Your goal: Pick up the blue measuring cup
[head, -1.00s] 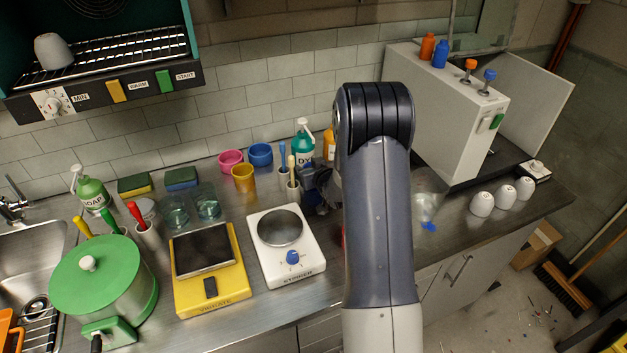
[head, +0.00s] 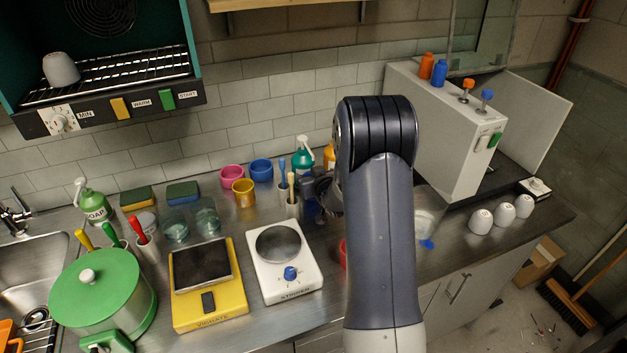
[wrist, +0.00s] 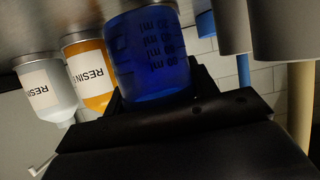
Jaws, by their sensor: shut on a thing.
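The blue measuring cup (wrist: 150,50) is translucent with ml marks and fills the middle of the wrist view. My gripper (wrist: 155,95) is shut on it, with dark jaws at its sides. Part of the cup is cut off by the top edge of the wrist view. In the head view my gripper (head: 320,188) shows as a dark shape left of my arm, beside the holder with the brushes. I cannot make out the held cup there.
Resin bottles (wrist: 88,72) are beside the cup in the wrist view. A white stirrer (head: 281,265) and yellow vibrating plate (head: 208,290) stand in front.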

